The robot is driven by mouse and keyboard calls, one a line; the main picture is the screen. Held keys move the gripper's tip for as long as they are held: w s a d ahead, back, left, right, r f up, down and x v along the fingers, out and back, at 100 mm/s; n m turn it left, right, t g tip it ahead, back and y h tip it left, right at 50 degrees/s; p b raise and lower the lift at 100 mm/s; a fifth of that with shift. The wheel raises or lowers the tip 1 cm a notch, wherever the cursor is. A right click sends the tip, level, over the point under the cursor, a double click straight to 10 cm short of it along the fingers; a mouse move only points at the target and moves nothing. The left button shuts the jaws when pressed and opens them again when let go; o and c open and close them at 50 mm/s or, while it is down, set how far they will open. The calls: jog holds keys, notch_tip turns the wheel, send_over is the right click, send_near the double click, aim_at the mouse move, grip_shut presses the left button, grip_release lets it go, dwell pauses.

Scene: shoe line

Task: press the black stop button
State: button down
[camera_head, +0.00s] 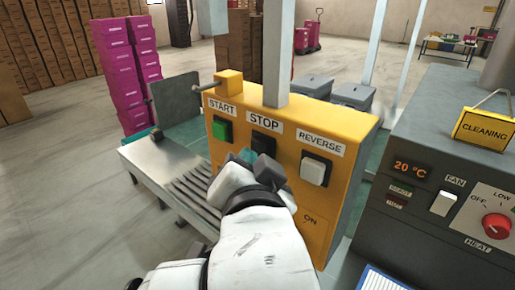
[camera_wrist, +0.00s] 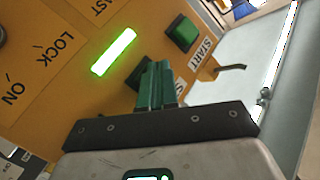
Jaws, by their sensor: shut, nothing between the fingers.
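The black stop button (camera_head: 264,143) sits under the STOP label on the yellow control panel (camera_head: 345,125), between the green start button (camera_head: 222,129) and the white reverse button (camera_head: 315,170). My gripper (camera_head: 246,155) is shut and empty, with its teal fingertips in front of the panel, just below the stop button, partly covering it. In the wrist view the closed fingers (camera_wrist: 153,78) point at the panel and hide most of the stop button. The green start button (camera_wrist: 182,34) shows up and to the right of them. I cannot tell whether the fingertips touch the stop button.
A lit green bar (camera_wrist: 113,52) shows on the panel in the wrist view. A roller conveyor (camera_head: 190,185) lies left of the panel. A dark grey machine (camera_head: 430,165) with a cleaning sign (camera_head: 484,130) stands at the right. Pink boxes (camera_head: 125,75) are stacked behind.

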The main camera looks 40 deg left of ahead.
jog(key=shift+w, duration=0.55)
dwell(0.6)
dwell(0.4)
jog(key=shift+s, duration=1)
jog(key=s, duration=0.5)
jog(key=shift+a, duration=0.2)
dwell(0.5)
